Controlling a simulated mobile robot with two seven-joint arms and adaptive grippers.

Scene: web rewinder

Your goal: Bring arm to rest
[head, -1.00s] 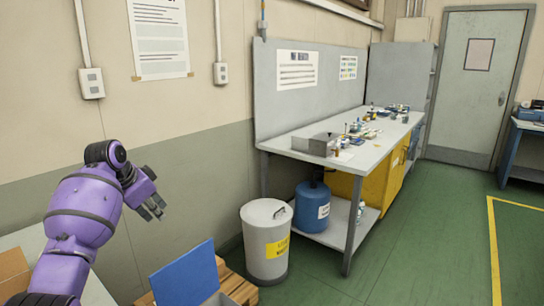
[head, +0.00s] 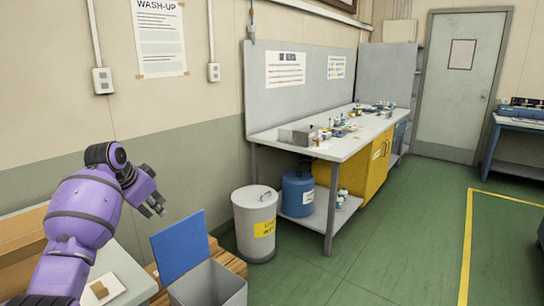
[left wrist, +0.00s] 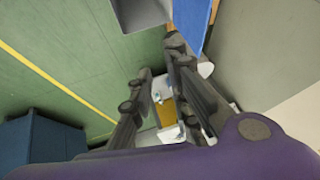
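My left arm is purple with dark joints and reaches in from the left of the head view. Its dark gripper (head: 153,209) hangs in free air in front of the wall, with its fingers a little apart and nothing between them. In the left wrist view the two dark fingers (left wrist: 160,62) are also apart and empty. My right arm and right gripper are in neither view.
A grey bin (head: 222,288) with a raised blue lid (head: 180,248) stands below my left gripper. A table (head: 127,268) and cardboard box (head: 22,250) are at left. A waste bin (head: 255,222) and workbench (head: 338,150) stand beyond. Green floor (head: 400,250) is clear at right.

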